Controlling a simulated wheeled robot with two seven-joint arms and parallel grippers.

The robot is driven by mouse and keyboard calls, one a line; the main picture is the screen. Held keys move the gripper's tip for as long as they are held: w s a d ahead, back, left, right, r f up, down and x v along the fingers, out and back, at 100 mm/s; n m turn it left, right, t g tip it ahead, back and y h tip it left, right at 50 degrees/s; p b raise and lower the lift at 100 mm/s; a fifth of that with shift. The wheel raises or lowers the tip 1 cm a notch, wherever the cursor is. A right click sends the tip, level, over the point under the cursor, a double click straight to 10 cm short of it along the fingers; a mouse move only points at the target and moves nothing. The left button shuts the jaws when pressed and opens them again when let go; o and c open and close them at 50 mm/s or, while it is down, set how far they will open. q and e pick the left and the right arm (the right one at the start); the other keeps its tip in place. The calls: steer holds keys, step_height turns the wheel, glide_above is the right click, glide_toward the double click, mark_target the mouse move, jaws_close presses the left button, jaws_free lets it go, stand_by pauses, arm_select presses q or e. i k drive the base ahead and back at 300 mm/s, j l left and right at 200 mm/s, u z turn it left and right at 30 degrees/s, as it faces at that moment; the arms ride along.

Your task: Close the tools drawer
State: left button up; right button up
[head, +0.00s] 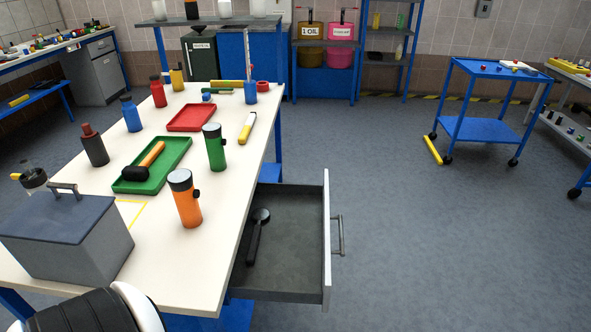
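The tools drawer (291,245) is pulled out from under the right side of the white workbench. Its white front panel (326,240) has a grey bar handle (338,235) facing right. A black tool with a round head (255,236) lies inside on the dark drawer floor. Neither of my grippers shows in the head view. A black and white rounded part at the bottom left edge seems to be mine, well apart from the drawer.
The workbench (205,267) holds a grey toolbox (67,238), an orange flashlight (184,198), a green flashlight (214,147), a green tray (180,160) and a red tray (191,118). The floor right of the drawer is clear. A blue cart (485,129) stands far right.

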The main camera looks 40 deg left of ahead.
mark_target(292, 264)
steer(key=i+l+u, duration=0.15)
steer(key=u, duration=0.3)
steer(key=i+l+u, duration=0.3)
steer(key=u, duration=0.15)
steer(key=i+l+u, duration=0.25)
steer(key=u, duration=0.25)
steer(key=i+l+u, duration=0.1)
steer(key=l+u, duration=0.35)
